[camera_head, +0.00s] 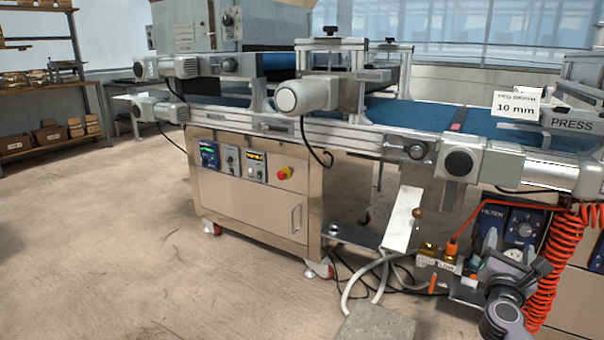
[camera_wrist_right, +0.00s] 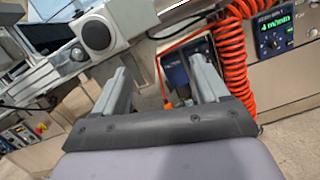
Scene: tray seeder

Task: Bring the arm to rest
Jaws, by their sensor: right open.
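My right gripper (camera_head: 518,268) is at the lower right of the head view, in front of the machine's lower right part. In the right wrist view its two fingers stand apart (camera_wrist_right: 160,82), with nothing held between them. Past the fingertips are the dark control box (camera_wrist_right: 180,72) and the orange plug of the air line. My left gripper is not in view.
The coiled orange hose (camera_head: 543,285) hangs close to the right of my gripper. The conveyor machine (camera_head: 255,187) runs across the scene. Brass valves (camera_head: 428,248) and grey hoses lie left of the gripper. Open floor (camera_head: 110,240) is at the left.

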